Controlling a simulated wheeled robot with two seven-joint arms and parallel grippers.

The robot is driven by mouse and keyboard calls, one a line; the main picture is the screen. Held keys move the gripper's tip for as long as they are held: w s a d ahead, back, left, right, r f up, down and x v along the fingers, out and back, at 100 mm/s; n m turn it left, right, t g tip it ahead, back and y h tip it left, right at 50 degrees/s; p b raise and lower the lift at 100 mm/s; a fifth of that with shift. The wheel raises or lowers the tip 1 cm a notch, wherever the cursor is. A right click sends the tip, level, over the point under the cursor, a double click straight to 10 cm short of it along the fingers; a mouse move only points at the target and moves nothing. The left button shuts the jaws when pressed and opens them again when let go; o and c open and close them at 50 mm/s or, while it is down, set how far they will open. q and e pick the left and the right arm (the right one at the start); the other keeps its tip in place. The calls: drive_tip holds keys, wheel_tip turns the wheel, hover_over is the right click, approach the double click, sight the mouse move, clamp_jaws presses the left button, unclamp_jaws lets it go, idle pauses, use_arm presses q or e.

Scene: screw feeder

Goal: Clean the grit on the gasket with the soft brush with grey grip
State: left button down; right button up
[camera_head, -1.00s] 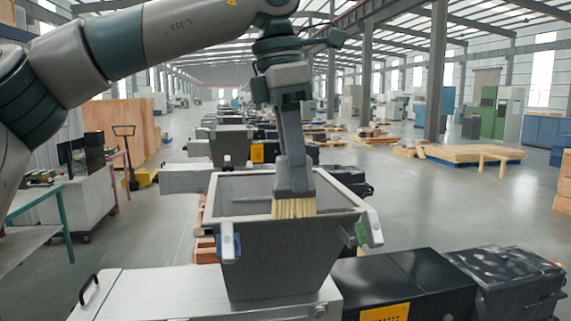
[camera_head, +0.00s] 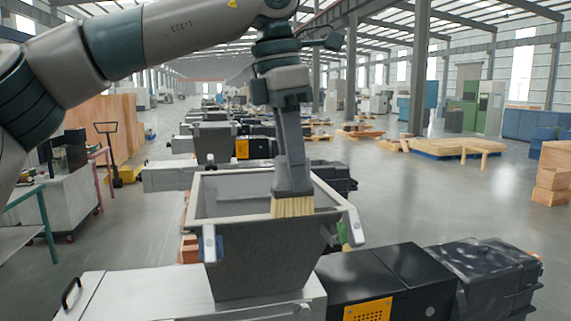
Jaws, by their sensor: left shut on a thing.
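My left gripper (camera_head: 290,103) comes in from the upper left and is shut on the soft brush with grey grip (camera_head: 292,165), which hangs bristles down. The pale bristles (camera_head: 293,207) are at the near rim of the grey hopper (camera_head: 268,262). The light gasket (camera_head: 193,203) runs around the hopper's open top. I cannot tell whether the bristles touch the gasket. The rim behind the brush is hidden, and no grit can be made out. My right gripper is not in view.
A blue latch (camera_head: 209,243) and a green latch (camera_head: 342,233) sit at the hopper's sides. Black housings (camera_head: 375,283) stand to the right, and a pale metal cover (camera_head: 130,298) lies to the left. More feeders stand behind. Open floor lies at right.

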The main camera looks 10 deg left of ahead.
sight(312, 182)
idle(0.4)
use_arm(q)
drive_tip(key=shift+w+d+p, duration=0.2)
drive_tip(key=shift+d+p, duration=0.15)
drive_tip(key=shift+d, duration=0.25)
drive_tip(key=shift+w+d, duration=0.2)
drive_tip(key=shift+d, duration=0.25)
drive_tip(key=shift+d+p, duration=0.2)
drive_tip(key=shift+p, duration=0.15)
drive_tip(key=shift+w+d, duration=0.3)
drive_tip(key=shift+d, duration=0.1)
drive_tip(key=shift+r+p, duration=1.05)
drive_tip(key=shift+r, duration=2.45)
